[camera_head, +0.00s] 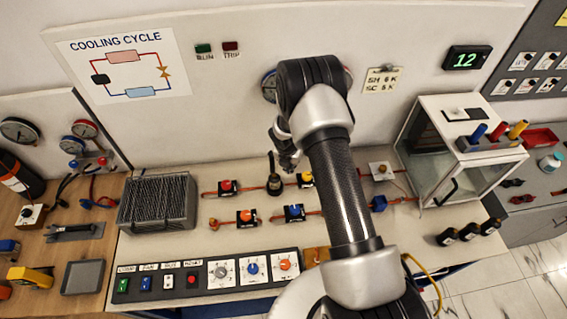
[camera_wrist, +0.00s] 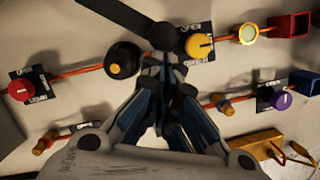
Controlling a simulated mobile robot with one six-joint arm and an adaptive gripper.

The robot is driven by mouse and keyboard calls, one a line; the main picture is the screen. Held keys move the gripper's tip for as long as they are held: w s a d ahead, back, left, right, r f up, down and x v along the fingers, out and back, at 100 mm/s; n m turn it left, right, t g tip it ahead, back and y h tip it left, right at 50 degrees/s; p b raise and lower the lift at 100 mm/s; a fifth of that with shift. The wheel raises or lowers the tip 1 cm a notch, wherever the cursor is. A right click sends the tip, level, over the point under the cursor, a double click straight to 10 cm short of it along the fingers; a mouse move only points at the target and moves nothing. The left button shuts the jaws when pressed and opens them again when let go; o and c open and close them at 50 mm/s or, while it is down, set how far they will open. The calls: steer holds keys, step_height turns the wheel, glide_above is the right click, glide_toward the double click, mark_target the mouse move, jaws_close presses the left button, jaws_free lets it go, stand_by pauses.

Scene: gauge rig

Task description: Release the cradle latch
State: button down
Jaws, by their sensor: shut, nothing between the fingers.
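I cannot make out a part that is surely the cradle latch in either view. My gripper (camera_head: 284,158) is shut and empty, above the pipe rig on the cream bench; in the wrist view its fingers (camera_wrist: 166,72) meet over the panel. Just below and left of it stands a black upright part (camera_head: 273,184) with a round base. In the wrist view a round black part with a yellow centre (camera_wrist: 122,62) lies left of the fingers. A yellow knob (camera_wrist: 199,46) on a black plate is right of the fingertips. My arm hides part of the bench.
A finned grey block (camera_head: 158,203) stands left of the rig. A red knob (camera_head: 226,185) and a blue valve (camera_head: 294,213) sit on the pipes. A control strip (camera_head: 205,278) runs along the front. A clear-sided cabinet (camera_head: 450,150) stands right, with small black bottles (camera_head: 468,232) nearby.

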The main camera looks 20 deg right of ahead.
steer(key=w+d+b, duration=0.1)
steer(key=w+d, duration=0.4)
steer(key=d, duration=0.1)
steer(key=shift+d, duration=0.25)
steer(key=shift+w, duration=0.15)
stand_by(0.3)
steer(key=shift+a+f, duration=0.1)
stand_by(0.6)
